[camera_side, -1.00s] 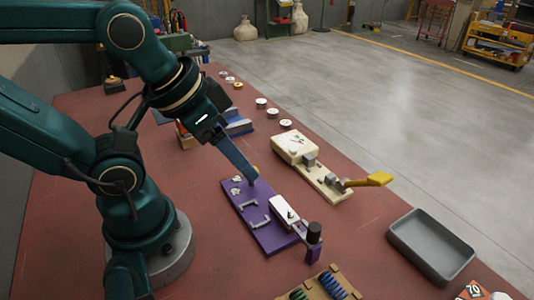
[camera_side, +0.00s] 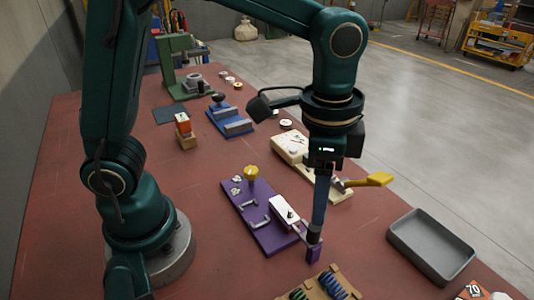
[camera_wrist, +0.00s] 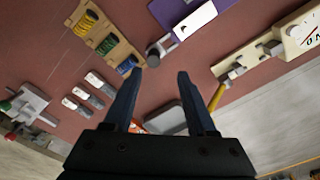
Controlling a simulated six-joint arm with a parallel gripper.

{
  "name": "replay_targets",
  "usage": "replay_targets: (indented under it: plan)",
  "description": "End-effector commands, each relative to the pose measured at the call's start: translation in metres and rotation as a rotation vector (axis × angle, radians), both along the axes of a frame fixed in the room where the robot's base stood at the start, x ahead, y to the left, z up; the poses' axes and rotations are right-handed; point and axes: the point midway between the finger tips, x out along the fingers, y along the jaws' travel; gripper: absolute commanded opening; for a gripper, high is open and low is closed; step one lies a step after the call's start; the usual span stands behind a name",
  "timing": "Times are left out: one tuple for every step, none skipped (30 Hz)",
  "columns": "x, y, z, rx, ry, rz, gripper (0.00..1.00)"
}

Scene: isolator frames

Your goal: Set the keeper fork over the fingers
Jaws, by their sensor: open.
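A purple baseplate (camera_side: 268,233) bears a white block (camera_side: 288,212), two grey U-shaped brackets (camera_side: 262,219), small metal parts (camera_side: 237,185) and a yellow knob (camera_side: 252,173) at its far end. I cannot tell which part is the keeper fork or the fingers. The side view hides most of the knob behind my fingers.
A cream unit (camera_side: 292,149) with a yellow handle (camera_side: 377,180) stands behind. A grey tray (camera_side: 400,237) is to the right. A wooden rack with coil springs (camera_side: 331,286) is in front. A blue fixture (camera_side: 232,122) lies farther back.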

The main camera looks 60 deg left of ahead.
Motion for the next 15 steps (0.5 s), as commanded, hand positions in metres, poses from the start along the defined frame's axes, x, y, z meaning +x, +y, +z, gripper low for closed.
replay_targets:
  plan:
    - [-0.002,-0.004,-0.007,0.008,0.021,-0.014,0.57]
    - [-0.003,-0.005,-0.009,0.011,0.03,-0.019,0.57]
    - [-0.005,-0.005,-0.013,0.016,0.039,-0.024,0.57]
    - [-0.006,-0.006,-0.015,0.018,0.044,-0.028,0.57]
    - [-0.007,-0.007,-0.018,0.019,0.047,-0.03,0.57]
    - [-0.007,-0.007,-0.021,0.019,0.047,-0.033,0.57]
    - [-0.007,-0.007,-0.024,0.019,0.047,-0.033,0.57]
    - [-0.007,-0.007,-0.028,0.02,0.048,-0.032,0.57]
    - [-0.007,-0.007,-0.033,0.02,0.048,-0.031,0.57]
    - [-0.008,-0.007,-0.037,0.019,0.047,-0.031,0.57]
    - [-0.008,-0.007,-0.041,0.02,0.048,-0.031,0.57]
    - [-0.008,-0.007,-0.046,0.02,0.048,-0.03,0.57]
    - [-0.007,-0.007,-0.05,0.018,0.047,-0.03,0.57]
    - [-0.007,-0.007,-0.053,0.018,0.047,-0.03,0.57]
    - [-0.007,-0.007,-0.057,0.019,0.046,-0.03,0.57]
